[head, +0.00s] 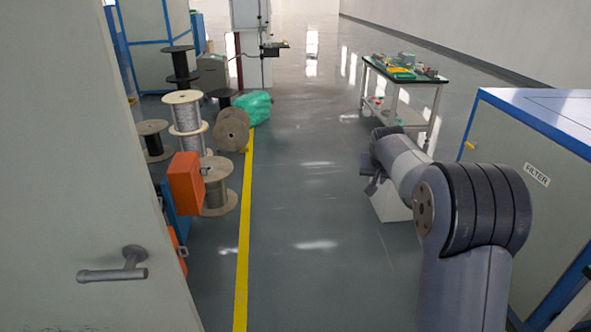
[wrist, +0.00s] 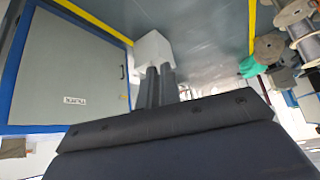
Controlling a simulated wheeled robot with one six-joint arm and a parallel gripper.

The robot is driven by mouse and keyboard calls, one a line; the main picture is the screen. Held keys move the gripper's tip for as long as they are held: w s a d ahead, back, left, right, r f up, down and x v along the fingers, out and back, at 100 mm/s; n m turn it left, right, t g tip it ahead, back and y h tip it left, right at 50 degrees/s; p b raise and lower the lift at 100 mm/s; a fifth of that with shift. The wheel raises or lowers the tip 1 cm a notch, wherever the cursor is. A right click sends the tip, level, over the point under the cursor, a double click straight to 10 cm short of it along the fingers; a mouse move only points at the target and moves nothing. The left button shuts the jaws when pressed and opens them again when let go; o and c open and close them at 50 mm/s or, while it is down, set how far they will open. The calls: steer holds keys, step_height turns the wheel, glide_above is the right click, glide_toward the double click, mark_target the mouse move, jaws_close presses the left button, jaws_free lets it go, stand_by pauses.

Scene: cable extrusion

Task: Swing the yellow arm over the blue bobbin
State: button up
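I cannot make out a yellow arm or a blue bobbin in either view. Several bobbins stand at the left in the head view, among them a wire-wound bobbin (head: 186,115) with pale flanges, a black bobbin (head: 180,65) and a brown bobbin (head: 217,187). My gripper (head: 371,184) is right of centre in the head view, over the floor and well apart from the bobbins. In the wrist view its two dark fingers (wrist: 160,86) lie close side by side with nothing seen between them.
A white box (wrist: 153,47) is beyond my fingers. A filter cabinet (head: 530,165) stands at right, a parts table (head: 405,82) behind. Orange boxes on a blue post (head: 178,212) and a door handle (head: 112,272) are at left. The middle floor (head: 310,200) is clear.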

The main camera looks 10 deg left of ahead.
steer(key=shift+t, duration=0.4)
steer(key=w+f, duration=0.3)
steer(key=w+a+f+b, duration=0.1)
steer(key=w+f, duration=0.6)
steer(key=w, duration=0.1)
steer(key=shift+a+f+b, duration=0.15)
steer(key=shift+f+b, duration=0.05)
steer(key=shift+b, duration=0.2)
jaws_close()
steer(key=shift+w+r, duration=0.1)
steer(key=shift+w, duration=0.05)
